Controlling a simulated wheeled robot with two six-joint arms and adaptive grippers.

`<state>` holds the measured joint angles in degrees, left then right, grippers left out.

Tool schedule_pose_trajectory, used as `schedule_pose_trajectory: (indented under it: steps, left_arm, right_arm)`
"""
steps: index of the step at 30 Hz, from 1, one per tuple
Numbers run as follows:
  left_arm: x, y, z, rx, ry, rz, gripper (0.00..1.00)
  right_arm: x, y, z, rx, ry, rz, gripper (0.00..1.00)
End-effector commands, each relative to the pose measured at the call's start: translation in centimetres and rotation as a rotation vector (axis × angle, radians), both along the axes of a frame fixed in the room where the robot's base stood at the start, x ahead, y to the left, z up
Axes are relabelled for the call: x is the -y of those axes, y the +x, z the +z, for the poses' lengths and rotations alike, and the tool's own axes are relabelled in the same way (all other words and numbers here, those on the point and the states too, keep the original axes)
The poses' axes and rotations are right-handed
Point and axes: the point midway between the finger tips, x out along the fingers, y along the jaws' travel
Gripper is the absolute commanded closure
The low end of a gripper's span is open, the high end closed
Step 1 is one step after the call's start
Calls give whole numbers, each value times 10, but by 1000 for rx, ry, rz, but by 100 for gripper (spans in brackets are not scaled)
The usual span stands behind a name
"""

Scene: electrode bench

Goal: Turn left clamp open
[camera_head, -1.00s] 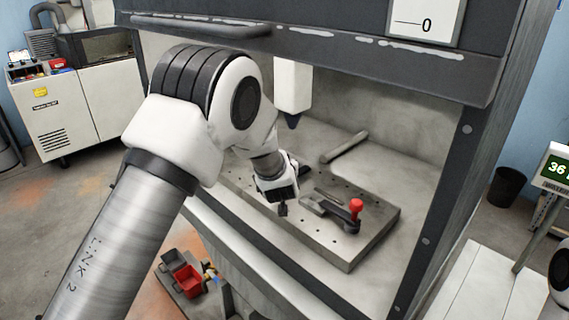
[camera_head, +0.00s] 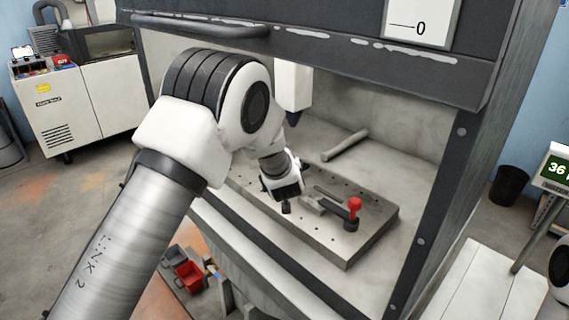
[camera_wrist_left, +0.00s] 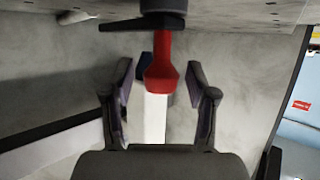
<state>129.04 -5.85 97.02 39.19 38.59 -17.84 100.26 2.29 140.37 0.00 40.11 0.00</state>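In the left wrist view a red clamp handle (camera_wrist_left: 163,68) on a dark clamp body (camera_wrist_left: 163,12) reaches between the fingertips of my left gripper (camera_wrist_left: 160,76). The fingers are open on both sides of the handle, with a gap to each. In the head view my left gripper (camera_head: 286,204) is over the left part of the grey drilled plate (camera_head: 345,250). My wrist hides the clamp there. A second clamp with a red handle (camera_head: 355,205) stands farther right on the plate, its handle upright. My right gripper is not in view.
A white column with a dark tip (camera_head: 293,85) hangs above the plate. A grey bar (camera_head: 345,145) lies behind the plate. The dark cabinet edge (camera_head: 350,50) crosses above. Red bins (camera_head: 188,275) sit low in front.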

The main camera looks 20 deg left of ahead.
Motion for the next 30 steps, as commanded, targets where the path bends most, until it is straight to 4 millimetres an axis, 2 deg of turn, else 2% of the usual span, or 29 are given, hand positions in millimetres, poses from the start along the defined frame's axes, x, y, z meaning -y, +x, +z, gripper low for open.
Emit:
schedule_pose_trajectory:
  steps: [5, 12, 15, 30]
  left_arm:
    - [6, -11, 6, -1, 1, -2, 42]
    - [23, -51, 24, -1, 3, -2, 42]
    - [26, -60, 27, -1, 2, -1, 42]
    - [27, -63, 28, -1, 0, 0, 42]
  right_arm:
    - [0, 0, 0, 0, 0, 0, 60]
    - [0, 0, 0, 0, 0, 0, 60]
    - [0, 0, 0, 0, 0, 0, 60]
    - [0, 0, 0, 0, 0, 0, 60]
